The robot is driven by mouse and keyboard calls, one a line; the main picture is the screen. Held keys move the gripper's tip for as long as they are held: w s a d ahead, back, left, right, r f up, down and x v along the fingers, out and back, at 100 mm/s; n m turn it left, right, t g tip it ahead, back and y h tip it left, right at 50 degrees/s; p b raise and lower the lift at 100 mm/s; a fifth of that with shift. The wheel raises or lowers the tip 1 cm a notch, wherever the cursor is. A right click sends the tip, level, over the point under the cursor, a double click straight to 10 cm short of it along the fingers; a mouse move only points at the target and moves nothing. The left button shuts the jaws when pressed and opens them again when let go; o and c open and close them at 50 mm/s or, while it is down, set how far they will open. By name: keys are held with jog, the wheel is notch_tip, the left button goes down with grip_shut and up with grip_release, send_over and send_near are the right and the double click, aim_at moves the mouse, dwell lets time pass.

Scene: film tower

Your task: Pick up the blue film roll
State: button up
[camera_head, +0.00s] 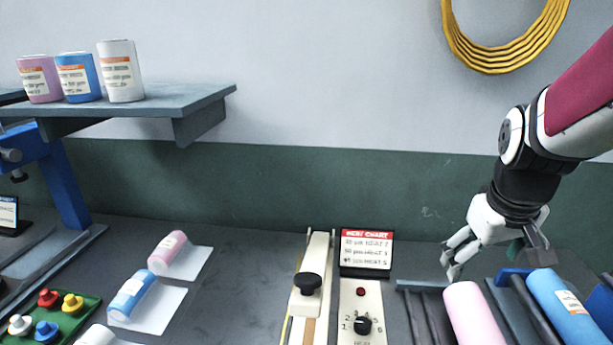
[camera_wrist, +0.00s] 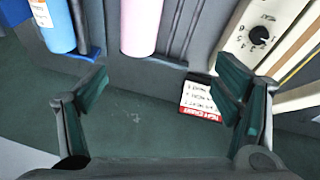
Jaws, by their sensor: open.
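A large blue film roll (camera_head: 565,305) with a white and orange label lies at the lower right on a rack. It also shows at the top left of the wrist view (camera_wrist: 52,25), cut off by the frame edge. A pink film roll (camera_head: 473,315) lies to its left, and also shows in the wrist view (camera_wrist: 141,26). My gripper (camera_head: 497,258) is open and empty, above and behind the rolls; its spread fingers also show in the wrist view (camera_wrist: 164,88). The blue roll is outside the fingers, to their left in the wrist view.
A heat chart sign (camera_head: 367,252) and a dial panel (camera_head: 361,310) stand left of the rack. Small blue (camera_head: 132,296) and pink (camera_head: 167,252) rolls lie farther left on white sheets. A shelf (camera_head: 170,97) holds three upright rolls.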

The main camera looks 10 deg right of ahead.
jog(key=s+d+f+m+p, duration=0.15)
jog(key=d+f, duration=0.25)
jog(key=d, duration=0.9)
jog(key=t+p, duration=0.1)
send_near(576, 308)
jog(key=shift+m, duration=0.35)
jog(key=b+x, duration=0.1)
jog(key=x, duration=0.1)
jog(key=b+x, duration=0.1)
jog(key=x, duration=0.2)
jog(key=b+x, duration=0.1)
jog(key=x, duration=0.1)
jog(key=shift+s+a+f, duration=0.15)
jog(key=shift+f, duration=0.4)
jog(key=x, duration=0.1)
jog(key=b+x, duration=0.1)
jog(key=x, duration=0.3)
jog(key=shift+w+d+b, duration=0.25)
jog(key=shift+w+b, duration=0.05)
jog(key=shift+r, duration=0.1)
jog(key=c, duration=1.7)
jog(key=shift+c, duration=0.8)
jog(key=shift+r, duration=0.15)
